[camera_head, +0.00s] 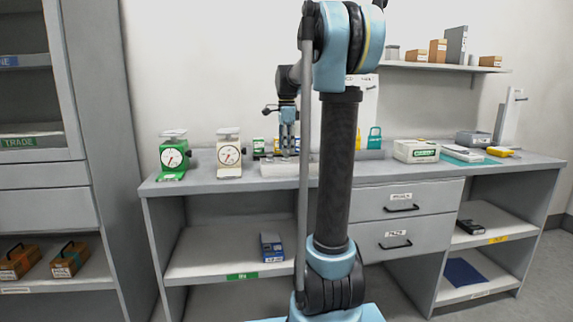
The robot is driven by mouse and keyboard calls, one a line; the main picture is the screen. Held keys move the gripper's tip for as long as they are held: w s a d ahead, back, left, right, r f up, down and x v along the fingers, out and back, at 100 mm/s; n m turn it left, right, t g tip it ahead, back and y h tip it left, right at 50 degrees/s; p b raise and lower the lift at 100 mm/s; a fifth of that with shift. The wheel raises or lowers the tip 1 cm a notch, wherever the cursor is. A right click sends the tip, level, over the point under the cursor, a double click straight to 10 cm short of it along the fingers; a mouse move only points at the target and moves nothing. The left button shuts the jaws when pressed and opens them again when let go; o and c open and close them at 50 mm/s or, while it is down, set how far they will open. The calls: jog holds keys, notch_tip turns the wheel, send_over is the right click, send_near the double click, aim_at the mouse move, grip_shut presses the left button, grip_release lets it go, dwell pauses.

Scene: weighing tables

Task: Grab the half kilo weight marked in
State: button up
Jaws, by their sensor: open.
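My gripper (287,152) hangs from the blue arm end above the bench top, near the wall side. It is open, and I see nothing held in it. It is over or close behind a pale low block or tray (279,169). Small dark items with green and yellow faces (259,148) stand just left of it; they may be weights, but their marks are too small to read. A teal padlock-shaped piece with a loop (374,139) and a yellow one (358,140) stand to the right, partly behind my arm. I cannot tell which thing is the half kilo weight.
A green dial scale (173,157) and a cream one (229,155) stand at the bench's left. A white box (415,151), teal mat (461,153) and grey device (473,139) are right. My arm's column hides the bench middle. A wall shelf (440,67) holds boxes.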

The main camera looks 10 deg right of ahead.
jog(key=shift+f, duration=1.1)
grip_shut()
